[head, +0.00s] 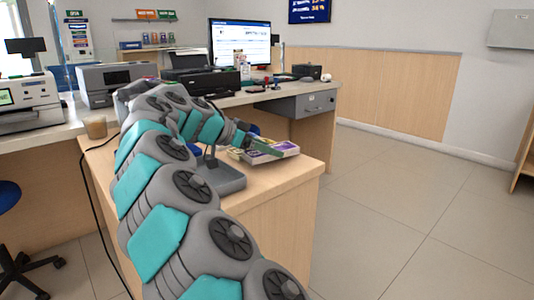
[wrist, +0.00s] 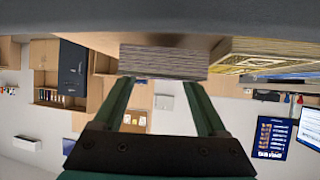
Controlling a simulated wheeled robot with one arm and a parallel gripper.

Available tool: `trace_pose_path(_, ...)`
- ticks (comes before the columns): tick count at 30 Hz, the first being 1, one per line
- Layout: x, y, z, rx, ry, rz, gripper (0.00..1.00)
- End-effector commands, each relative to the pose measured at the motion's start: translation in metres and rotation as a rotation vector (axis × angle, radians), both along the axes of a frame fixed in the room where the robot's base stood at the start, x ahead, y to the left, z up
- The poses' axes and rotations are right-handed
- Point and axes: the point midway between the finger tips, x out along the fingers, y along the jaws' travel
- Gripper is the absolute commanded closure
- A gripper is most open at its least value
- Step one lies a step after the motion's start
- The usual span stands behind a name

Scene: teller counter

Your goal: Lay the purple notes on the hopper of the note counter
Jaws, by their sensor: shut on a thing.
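My gripper (head: 258,146) is low over the right end of the near counter, at a small group of banknote stacks. In the wrist view its two green fingers (wrist: 165,95) are shut on the purple notes (wrist: 165,60), a thick stack seen edge-on with a greyish-purple side. The purple notes show beside the fingers in the head view (head: 265,153). I cannot tell whether they still touch the counter. A white machine with a green display (head: 25,100), at the far left, looks like the note counter; its hopper is not clear from here.
Yellow notes (wrist: 265,60) lie close beside the held stack. A grey stand base (head: 222,178) is just left of the notes, near my arm. Floor at right is clear.

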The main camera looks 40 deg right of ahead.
Motion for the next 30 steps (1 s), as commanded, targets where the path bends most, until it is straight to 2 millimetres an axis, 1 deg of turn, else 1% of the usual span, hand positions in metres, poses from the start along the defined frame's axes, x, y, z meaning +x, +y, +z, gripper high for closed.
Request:
trace_pose_path(7, 0.001, 0.000, 0.021, 0.000, -0.004, 0.003, 0.94)
trace_pose_path(14, -0.015, -0.021, 0.021, 0.001, 0.000, -0.003, 0.94)
trace_pose_path(20, -0.030, -0.045, 0.025, 0.000, -0.003, -0.003, 0.94)
trace_pose_path(30, -0.070, -0.109, 0.030, 0.002, -0.002, -0.002, 0.94)
